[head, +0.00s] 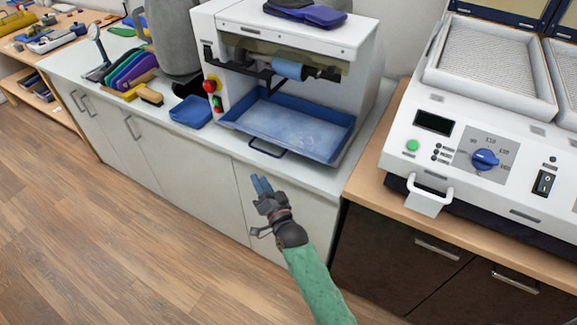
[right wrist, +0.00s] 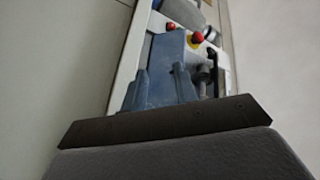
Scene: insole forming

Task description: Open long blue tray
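The long blue tray (head: 310,128) sits in the lower opening of the white machine, with a dark handle (head: 268,149) on its front edge. My right gripper (head: 261,184) is in front of the cabinet, below and apart from the tray handle. Its blue fingers point up toward the counter. In the right wrist view the two fingers (right wrist: 161,88) stand apart, with nothing seen held between them. A blue-grey surface, likely the tray (right wrist: 166,52), shows beyond them. My left gripper is not in view.
The white machine (head: 365,65) has red and green buttons at its left. A white heating unit (head: 470,150) with a projecting handle stands at right. The floor at left is clear.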

